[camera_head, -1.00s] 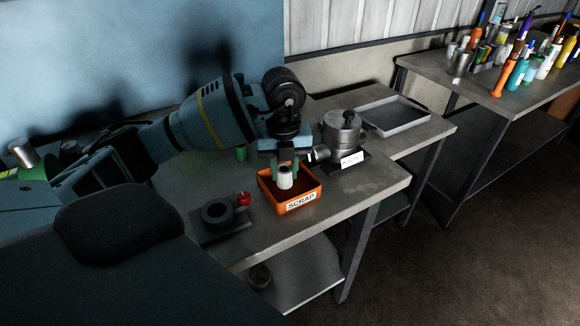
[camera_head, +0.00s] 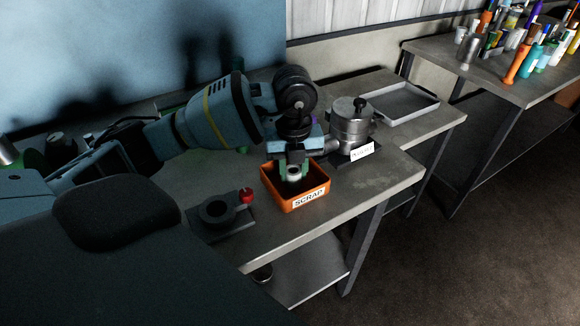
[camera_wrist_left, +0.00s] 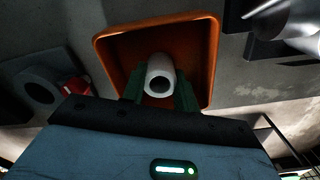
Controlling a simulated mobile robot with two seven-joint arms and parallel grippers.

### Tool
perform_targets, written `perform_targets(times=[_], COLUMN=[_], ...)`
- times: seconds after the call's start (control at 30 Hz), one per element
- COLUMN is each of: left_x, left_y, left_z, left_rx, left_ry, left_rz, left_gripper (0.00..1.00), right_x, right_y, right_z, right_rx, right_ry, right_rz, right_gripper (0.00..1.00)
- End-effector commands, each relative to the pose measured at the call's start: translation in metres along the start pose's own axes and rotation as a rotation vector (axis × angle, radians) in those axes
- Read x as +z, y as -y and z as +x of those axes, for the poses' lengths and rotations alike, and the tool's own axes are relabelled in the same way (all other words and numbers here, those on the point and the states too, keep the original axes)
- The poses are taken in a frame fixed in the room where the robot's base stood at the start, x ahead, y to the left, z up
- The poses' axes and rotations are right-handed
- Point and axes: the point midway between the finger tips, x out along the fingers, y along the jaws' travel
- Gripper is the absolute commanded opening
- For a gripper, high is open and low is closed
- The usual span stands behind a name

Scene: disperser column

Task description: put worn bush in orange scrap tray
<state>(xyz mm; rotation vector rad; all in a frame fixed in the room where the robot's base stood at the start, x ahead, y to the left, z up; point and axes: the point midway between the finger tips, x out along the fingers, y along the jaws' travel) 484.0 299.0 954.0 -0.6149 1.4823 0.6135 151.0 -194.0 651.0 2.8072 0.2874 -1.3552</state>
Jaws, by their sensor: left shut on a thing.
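The orange scrap tray (camera_head: 307,198), with a white label reading SCRAP, sits on the grey workbench. The worn bush (camera_wrist_left: 160,77) is a short pale hollow cylinder; it also shows in the head view (camera_head: 294,170). My left gripper (camera_head: 294,172) is shut on the bush with its green fingers and holds it over the tray. In the left wrist view, the gripper (camera_wrist_left: 159,92) has the bush between its fingers, with the tray's floor and rim (camera_wrist_left: 213,50) behind. Whether the bush touches the tray floor cannot be told. My right gripper is not in view.
A dark block with a round ring (camera_head: 218,212) and a red knob (camera_head: 246,195) lies left of the tray. A metal pot (camera_head: 350,122) on a labelled base stands behind right. A shallow grey tray (camera_head: 402,103) lies beyond. Bare bench (camera_head: 372,185) shows right of the scrap tray.

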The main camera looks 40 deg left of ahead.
Motion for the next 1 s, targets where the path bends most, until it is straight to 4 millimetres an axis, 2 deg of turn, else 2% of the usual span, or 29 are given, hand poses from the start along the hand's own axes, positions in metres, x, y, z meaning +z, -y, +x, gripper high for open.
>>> perform_targets(times=[0.47, 0.5, 0.63, 1.0], left_x=[-0.0002, -0.0001, -0.0001, 0.0001], left_y=[0.0003, 0.0003, 0.0003, 0.0005], left_z=[0.0037, 0.0032, 0.003, -0.0025], left_rx=[-0.001, -0.001, -0.001, -0.003], left_ry=[0.001, 0.001, 0.001, 0.002], left_rz=[0.0, 0.0, 0.0, 0.0], left_gripper=[0.07, 0.35, 0.51, 0.51], right_x=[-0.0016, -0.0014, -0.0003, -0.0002], right_y=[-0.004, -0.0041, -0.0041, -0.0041], right_z=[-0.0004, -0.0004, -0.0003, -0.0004], right_rx=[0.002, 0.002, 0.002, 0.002], right_ry=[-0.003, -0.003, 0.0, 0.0], right_rz=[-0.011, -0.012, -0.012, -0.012], right_gripper=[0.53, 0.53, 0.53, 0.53])
